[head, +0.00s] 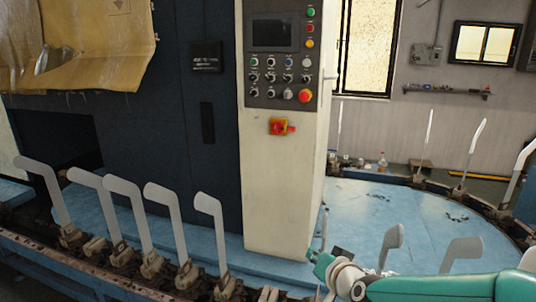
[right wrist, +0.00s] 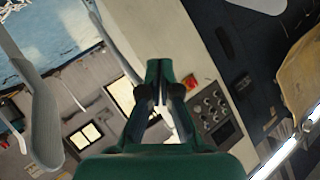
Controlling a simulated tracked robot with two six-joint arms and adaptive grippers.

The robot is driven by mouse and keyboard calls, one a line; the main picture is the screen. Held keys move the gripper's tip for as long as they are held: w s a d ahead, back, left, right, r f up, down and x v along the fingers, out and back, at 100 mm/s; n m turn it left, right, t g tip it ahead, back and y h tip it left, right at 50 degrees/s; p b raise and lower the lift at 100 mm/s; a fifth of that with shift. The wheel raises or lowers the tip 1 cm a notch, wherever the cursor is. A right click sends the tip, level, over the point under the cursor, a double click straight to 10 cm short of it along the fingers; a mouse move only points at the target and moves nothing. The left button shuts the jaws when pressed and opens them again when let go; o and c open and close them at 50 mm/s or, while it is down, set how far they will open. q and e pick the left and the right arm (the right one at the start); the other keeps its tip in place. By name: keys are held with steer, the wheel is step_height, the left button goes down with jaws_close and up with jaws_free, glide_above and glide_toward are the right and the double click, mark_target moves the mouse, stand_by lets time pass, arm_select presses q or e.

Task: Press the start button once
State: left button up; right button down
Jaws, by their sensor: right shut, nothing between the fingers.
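The control panel (head: 282,55) is on the upper part of a pale column. A green button (head: 310,12) is at its top right, above a red button (head: 310,28) and a yellow one (head: 309,43). Another green button (head: 254,62) heads the rows below the screen. The labels are too small to read, so I cannot tell which is start. My right gripper (head: 316,258) is low beside the column's base, well below the panel. In the right wrist view its fingers (right wrist: 158,72) are shut and empty; the panel (right wrist: 212,110) shows beyond them. My left gripper is not in view.
A large red stop knob (head: 305,96) is at the panel's lower right, and a red-yellow switch (head: 281,127) is below. Upright sock boards (head: 162,205) line the conveyor around the blue deck (head: 370,215). A door handle juts from the column's right side. The space before the panel is clear.

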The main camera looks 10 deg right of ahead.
steer(key=s+d+r+m+t+h, duration=0.2)
steer(key=s+d+r+m, duration=0.1)
steer(key=r, duration=1)
steer(key=s+d+r+m+t+h+p, duration=0.1)
steer(key=d+r, duration=0.5)
steer(key=r, duration=0.7)
steer(key=s+d+r+m+t+h+p, duration=0.1)
steer(key=s+d+r+m+t+h, duration=0.2)
steer(key=r, duration=1)
steer(key=s+d+m, duration=0.2)
steer(key=s, duration=0.1)
steer(key=shift+r+t+h, duration=0.2)
steer(key=shift+t+h, duration=0.1)
steer(key=shift+h, duration=0.1)
steer(key=shift+s+d, duration=0.1)
